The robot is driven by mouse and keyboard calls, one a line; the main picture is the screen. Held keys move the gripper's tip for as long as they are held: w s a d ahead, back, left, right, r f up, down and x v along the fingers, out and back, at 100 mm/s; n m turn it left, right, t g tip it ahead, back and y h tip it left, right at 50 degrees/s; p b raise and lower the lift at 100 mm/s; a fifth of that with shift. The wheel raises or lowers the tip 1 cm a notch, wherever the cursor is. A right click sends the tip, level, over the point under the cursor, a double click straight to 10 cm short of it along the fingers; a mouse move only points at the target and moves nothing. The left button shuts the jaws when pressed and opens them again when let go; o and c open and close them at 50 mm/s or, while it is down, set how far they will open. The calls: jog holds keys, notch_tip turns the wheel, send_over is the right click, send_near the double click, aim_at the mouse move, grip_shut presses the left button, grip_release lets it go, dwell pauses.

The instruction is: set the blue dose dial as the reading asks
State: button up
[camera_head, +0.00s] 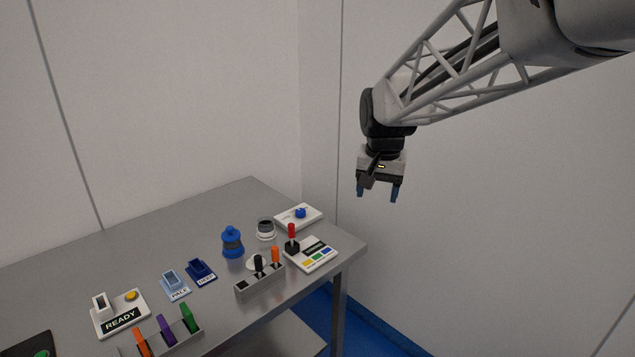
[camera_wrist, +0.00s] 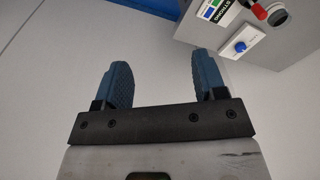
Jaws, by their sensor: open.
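The blue dose dial (camera_head: 300,213) sits on a white plate (camera_head: 284,219) at the far right corner of the grey table. The dial also shows in the wrist view (camera_wrist: 239,46), at the upper right. Its pointer setting is too small to read. My gripper (camera_head: 377,192) is open and empty, high in the air to the right of the dial and apart from it. Its two blue fingers also show in the wrist view (camera_wrist: 163,78).
The panel carries a red-knobbed lever (camera_head: 292,232) close to the dial. A white-and-dark round cup (camera_head: 265,228), a blue bottle (camera_head: 232,242) and a lever block (camera_head: 260,281) stand to the left. A box reading READY (camera_head: 121,318) is farther left. Air around my gripper is clear.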

jog(key=w+a+f+m, duration=0.1)
jog(key=w+a+f, duration=0.25)
jog(key=w, duration=0.65)
jog(key=w+a+f+m, duration=0.1)
jog(key=w+a+f, duration=0.3)
jog(key=w, duration=0.5)
jog(key=m+g, duration=0.1)
send_over(300, 210)
jog(key=f, duration=1.1)
jog(key=shift+s+d+f, duration=0.3)
jog(key=shift+s+f, duration=0.05)
jog(key=shift+w+a+f, duration=0.25)
jog(key=shift+f, duration=0.1)
jog(key=shift+f, duration=3.9)
